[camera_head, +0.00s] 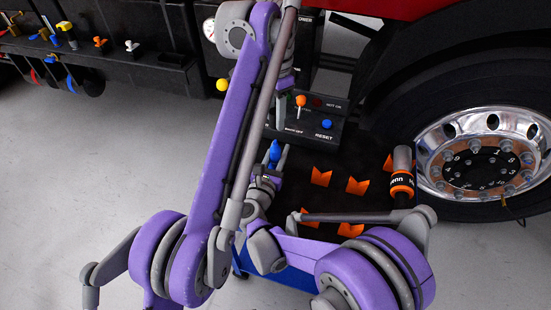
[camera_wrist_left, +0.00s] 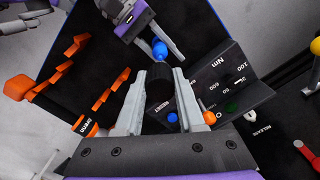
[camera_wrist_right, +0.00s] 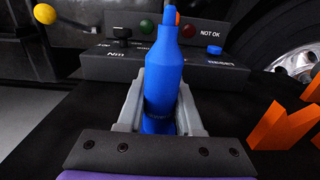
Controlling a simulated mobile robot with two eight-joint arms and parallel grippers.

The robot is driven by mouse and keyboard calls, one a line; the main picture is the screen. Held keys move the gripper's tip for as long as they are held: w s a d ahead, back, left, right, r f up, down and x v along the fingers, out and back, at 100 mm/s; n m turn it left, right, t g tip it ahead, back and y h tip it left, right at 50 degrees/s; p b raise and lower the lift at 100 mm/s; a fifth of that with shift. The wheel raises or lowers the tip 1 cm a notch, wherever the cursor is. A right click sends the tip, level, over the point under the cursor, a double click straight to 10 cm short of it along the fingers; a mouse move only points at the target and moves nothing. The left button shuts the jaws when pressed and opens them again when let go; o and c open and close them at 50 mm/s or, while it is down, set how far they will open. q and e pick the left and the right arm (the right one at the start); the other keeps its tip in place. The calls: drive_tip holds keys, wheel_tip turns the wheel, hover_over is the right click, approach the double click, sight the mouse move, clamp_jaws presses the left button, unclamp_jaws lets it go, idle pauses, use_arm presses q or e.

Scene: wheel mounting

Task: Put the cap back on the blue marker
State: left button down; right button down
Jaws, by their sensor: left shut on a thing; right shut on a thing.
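The blue marker (camera_wrist_right: 163,75) stands upright in my right gripper (camera_wrist_right: 160,108), its narrow tip pointing up and bare. In the head view the marker (camera_head: 274,151) shows between the fingers of my right gripper (camera_head: 271,165). My left gripper (camera_wrist_left: 160,90) is shut on a short dark cylinder (camera_wrist_left: 159,88), which looks like the cap. The marker's blue tip (camera_wrist_left: 159,50) shows beyond the cap in the left wrist view, apart from it. In the head view my left gripper (camera_head: 284,104) is above the marker, and its arm hides the cap.
A black control box (camera_head: 312,127) with coloured buttons stands behind the marker. Several orange holders (camera_head: 321,177) sit on the dark surface to the right, with an orange-banded tool (camera_head: 402,178). A truck wheel (camera_head: 480,155) is at the far right.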

use_arm(q)
drive_tip(key=shift+f, duration=2.5)
drive_tip(key=shift+f, duration=0.1)
drive_tip(key=shift+f, duration=0.8)
drive_tip(key=shift+f, duration=0.55)
drive_tip(key=shift+c, duration=2.2)
unclamp_jaws()
drive_tip(key=shift+r, duration=3.7)
